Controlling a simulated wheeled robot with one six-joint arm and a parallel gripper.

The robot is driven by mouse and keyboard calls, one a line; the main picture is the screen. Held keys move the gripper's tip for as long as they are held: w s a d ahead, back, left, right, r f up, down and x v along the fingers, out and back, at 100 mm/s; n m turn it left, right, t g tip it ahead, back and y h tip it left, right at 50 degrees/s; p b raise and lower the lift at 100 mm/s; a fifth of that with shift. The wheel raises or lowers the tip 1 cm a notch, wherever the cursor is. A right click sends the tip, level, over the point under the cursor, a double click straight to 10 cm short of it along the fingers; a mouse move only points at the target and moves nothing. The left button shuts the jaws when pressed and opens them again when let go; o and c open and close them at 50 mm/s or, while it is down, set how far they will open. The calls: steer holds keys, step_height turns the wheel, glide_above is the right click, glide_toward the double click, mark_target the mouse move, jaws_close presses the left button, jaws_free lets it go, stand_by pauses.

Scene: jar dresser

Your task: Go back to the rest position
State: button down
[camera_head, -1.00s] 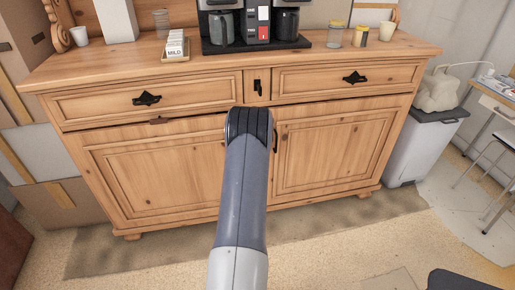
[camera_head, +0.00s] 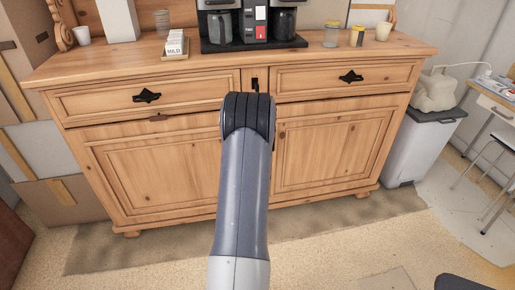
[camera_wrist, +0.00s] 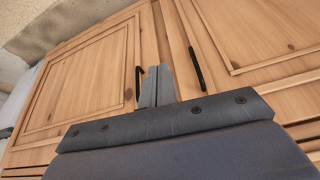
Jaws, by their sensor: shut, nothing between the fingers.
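My gripper (camera_wrist: 158,85) shows in the wrist view with its two grey fingers together and nothing between them. It is in front of the wooden dresser (camera_head: 160,180), near two dark upright door handles (camera_wrist: 195,69) (camera_wrist: 138,82). I see no contact with the dresser. In the head view my arm stands before the middle of the dresser and hides the gripper and the inner edges of the doors. The left drawer (camera_head: 100,104) and right drawer (camera_head: 310,80) look shut, and so do the doors.
The dresser top holds a coffee machine (camera_head: 250,43), a box of packets (camera_head: 175,46), a white cup (camera_head: 83,36) and small jars (camera_head: 357,36). A grey bin (camera_head: 420,145) stands right of the dresser. The floor (camera_head: 330,245) in front is open.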

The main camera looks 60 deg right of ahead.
steer(key=shift+v, duration=1.7)
